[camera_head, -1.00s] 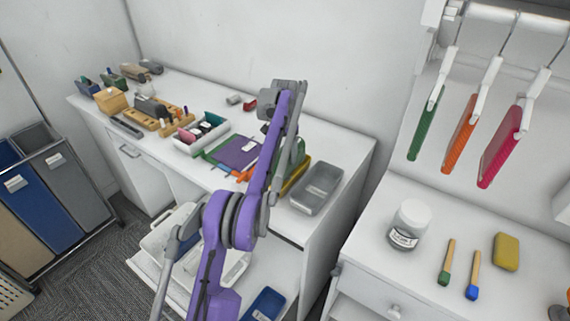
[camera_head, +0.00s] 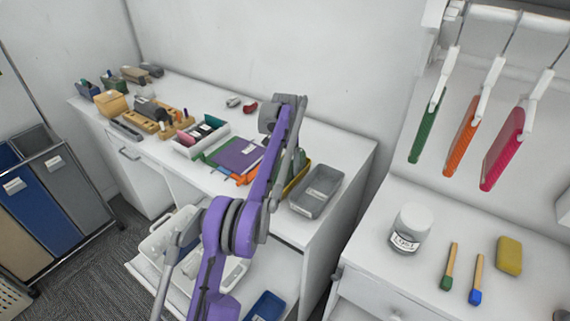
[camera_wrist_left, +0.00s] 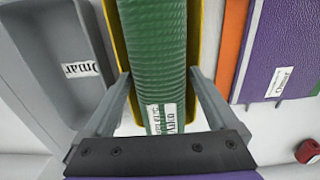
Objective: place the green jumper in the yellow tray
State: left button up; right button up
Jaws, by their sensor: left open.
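The green jumper (camera_wrist_left: 158,50), ribbed and with a white name label, lies in the yellow tray (camera_wrist_left: 208,30) in the left wrist view. My left gripper (camera_wrist_left: 160,75) is open, with one finger on each side of the jumper's labelled end. In the head view the yellow tray (camera_head: 297,182) shows only partly at the table's right end, behind my purple left arm. That arm hides most of the jumper and my left gripper there. My right gripper is not in view.
A grey tray (camera_head: 315,190) stands right beside the yellow tray. Purple and orange folded items (camera_head: 237,158) lie on its other side. A white box (camera_head: 200,138) and wooden organisers are farther left. Green, orange and pink items hang at the right above a counter with a jar (camera_head: 410,230).

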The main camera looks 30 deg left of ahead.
pick_arm(q)
notch_tip(320, 180, up, 13)
jog(key=p, duration=0.3)
jog(key=shift+f, duration=0.2)
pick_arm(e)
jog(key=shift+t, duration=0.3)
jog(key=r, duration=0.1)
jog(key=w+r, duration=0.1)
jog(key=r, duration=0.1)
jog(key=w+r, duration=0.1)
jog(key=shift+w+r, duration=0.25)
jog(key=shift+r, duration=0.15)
pick_arm(q)
jog(key=s+d+r+t, duration=0.3)
jog(key=s+d+r, duration=0.2)
jog(key=s+d, duration=0.7)
jog(key=s+d+f+t, duration=0.1)
jog(key=s+d+f, duration=0.2)
jog(key=s+f, duration=0.2)
jog(key=s+d+f+t, duration=0.1)
jog(key=s+d+f, duration=0.2)
jog(key=s, duration=0.7)
jog(key=s+d+f+n+t, duration=0.1)
jog(key=s+d+f, duration=0.2)
jog(key=s+f, duration=0.3)
jog(key=shift+s+f, duration=0.3)
jog(key=shift+s, duration=0.65)
jog(key=shift+a, duration=0.1)
